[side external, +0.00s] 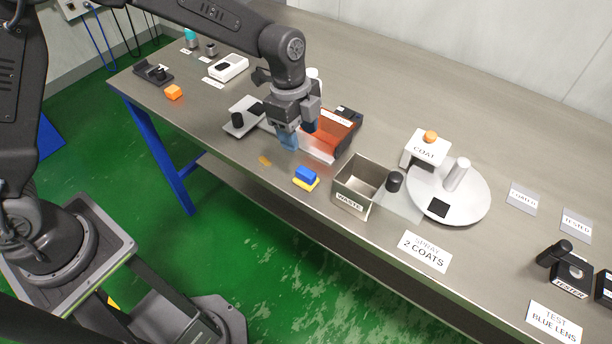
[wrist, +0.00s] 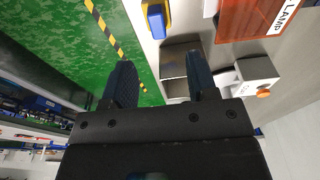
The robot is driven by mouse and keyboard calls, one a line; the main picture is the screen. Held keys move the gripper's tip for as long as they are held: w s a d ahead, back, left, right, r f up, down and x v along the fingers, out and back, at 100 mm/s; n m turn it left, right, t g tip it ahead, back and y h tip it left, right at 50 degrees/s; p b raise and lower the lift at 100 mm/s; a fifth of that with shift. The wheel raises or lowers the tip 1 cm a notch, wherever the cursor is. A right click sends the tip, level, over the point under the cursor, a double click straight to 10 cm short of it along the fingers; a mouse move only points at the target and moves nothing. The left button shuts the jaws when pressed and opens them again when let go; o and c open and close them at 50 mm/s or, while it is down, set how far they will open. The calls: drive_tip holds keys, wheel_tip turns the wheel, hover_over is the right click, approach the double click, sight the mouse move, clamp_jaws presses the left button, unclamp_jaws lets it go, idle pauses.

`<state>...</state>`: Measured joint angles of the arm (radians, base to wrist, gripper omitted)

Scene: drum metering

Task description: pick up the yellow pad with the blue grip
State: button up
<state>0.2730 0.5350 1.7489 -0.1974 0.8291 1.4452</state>
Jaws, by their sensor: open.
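The yellow pad with the blue grip (side external: 306,177) lies on the steel table near its front edge, just left of the waste box. It also shows at the top of the wrist view (wrist: 156,18), beyond my fingertips and apart from them. My gripper (side external: 288,141) is above the table, up and to the left of the pad in the side view, with blue fingers. In the wrist view its two fingers (wrist: 160,82) stand wide apart with nothing held between them.
The open metal waste box (side external: 359,184) stands close right of the pad. A white turntable (side external: 470,195) with the coat unit (side external: 427,150) stands further right.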

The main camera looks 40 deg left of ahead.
hover_over(306, 171)
drive_tip(key=a, duration=0.1)
wheel_tip(306, 171, down, 5)
drive_tip(key=shift+w+a+f, duration=0.1)
drive_tip(key=shift+w, duration=0.05)
drive_tip(key=shift+s+d+f, duration=0.1)
drive_tip(key=shift+d+f, duration=0.1)
drive_tip(key=shift+f, duration=0.65)
drive_tip(key=shift+s+d+f, duration=0.1)
drive_tip(key=shift+d+f, duration=0.15)
drive_tip(key=shift+f, duration=0.65)
drive_tip(key=shift+d+f, duration=0.2)
drive_tip(key=shift+f, duration=0.65)
drive_tip(key=c, duration=0.6)
drive_tip(key=shift+c, duration=0.2)
drive_tip(key=shift+r, duration=0.15)
wheel_tip(306, 171, up, 4)
drive_tip(key=shift+a+r, duration=0.15)
drive_tip(key=shift+r, duration=0.05)
drive_tip(key=a+r, duration=0.6)
drive_tip(key=a, duration=0.5)
drive_tip(key=shift+s+a+r, duration=0.2)
drive_tip(key=shift+s, duration=0.2)
